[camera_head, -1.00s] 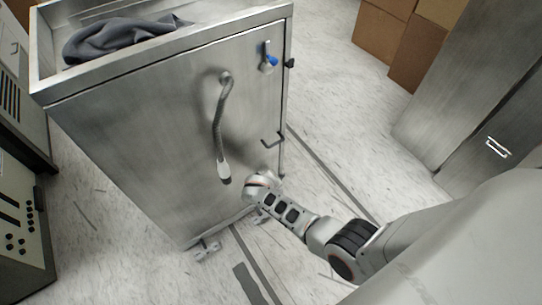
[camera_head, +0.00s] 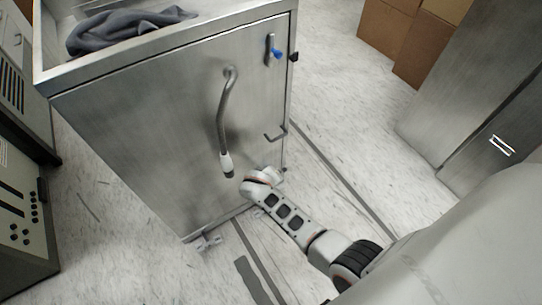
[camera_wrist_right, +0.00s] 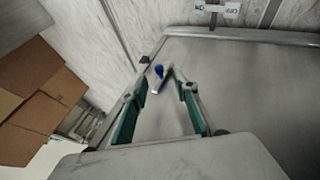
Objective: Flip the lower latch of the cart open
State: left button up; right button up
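The metal cart (camera_head: 160,130) stands at the left of the head view, its door facing me. An upper latch with a blue knob (camera_head: 277,54) is near the door's top right. My right arm reaches to the cart's lower right, where it hides the lower latch in the head view. In the right wrist view, the lower latch with a blue knob (camera_wrist_right: 158,71) shows between and just beyond the fingertips of my right gripper (camera_wrist_right: 162,82). This gripper is open, its green-padded fingers apart; I cannot tell whether it touches the latch. My left gripper is not in view.
A curved door handle (camera_head: 223,120) and a small bracket handle (camera_head: 275,135) stick out from the door. Grey cloth (camera_head: 120,30) lies on the cart top. Cardboard boxes (camera_head: 410,40) and a metal cabinet (camera_head: 465,100) stand right, with free floor between them and the cart.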

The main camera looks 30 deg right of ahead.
jog(key=shift+v, duration=1.55)
